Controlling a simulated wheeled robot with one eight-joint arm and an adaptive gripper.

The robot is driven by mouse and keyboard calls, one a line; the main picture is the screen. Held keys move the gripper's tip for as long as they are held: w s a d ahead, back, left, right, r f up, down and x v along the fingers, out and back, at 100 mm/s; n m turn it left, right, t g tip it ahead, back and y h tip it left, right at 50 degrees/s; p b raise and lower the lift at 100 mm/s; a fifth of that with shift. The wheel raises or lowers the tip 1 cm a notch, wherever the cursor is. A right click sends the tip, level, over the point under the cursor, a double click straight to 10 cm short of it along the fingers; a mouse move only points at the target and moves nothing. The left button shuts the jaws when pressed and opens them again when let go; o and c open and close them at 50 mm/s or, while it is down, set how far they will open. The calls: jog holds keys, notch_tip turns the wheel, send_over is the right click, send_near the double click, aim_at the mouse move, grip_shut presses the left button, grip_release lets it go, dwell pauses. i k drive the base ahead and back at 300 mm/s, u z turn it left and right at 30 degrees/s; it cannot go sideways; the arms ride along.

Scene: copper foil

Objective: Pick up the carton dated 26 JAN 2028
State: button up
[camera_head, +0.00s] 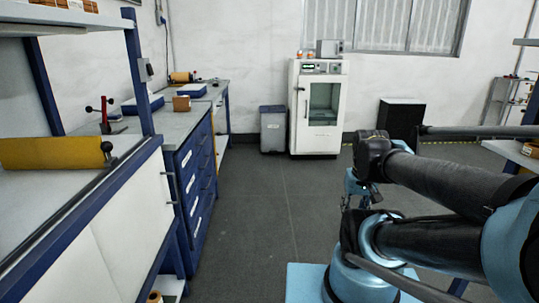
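No date label can be read in this view, so I cannot tell which carton is dated 26 JAN 2028. A small brown carton (182,104) sits on the grey bench (165,124) at the left. Another small orange-brown box-like item (533,150) shows at the right edge on a shelf, partly cut off. My gripper (358,196) hangs at the end of my folded arm, right of centre, above the floor and far from the bench. Its fingers are small and partly hidden by my arm links, so their opening is unclear.
A yellow roll (55,153) lies on the near left worktop. A red-handled tool (105,118) and blue-edged trays (142,104) are on the bench. A grey bin (273,130), white cabinet (318,112) and black box (401,120) stand at the back. The middle floor (262,200) is clear.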

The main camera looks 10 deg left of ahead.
aim_at(181, 103)
jog(key=u, duration=0.1)
jog(key=i, duration=1.05)
jog(key=u, duration=0.35)
jog(key=i, duration=1.1)
jog(key=u, duration=0.35)
jog(key=i, duration=0.75)
jog(key=u, duration=0.2)
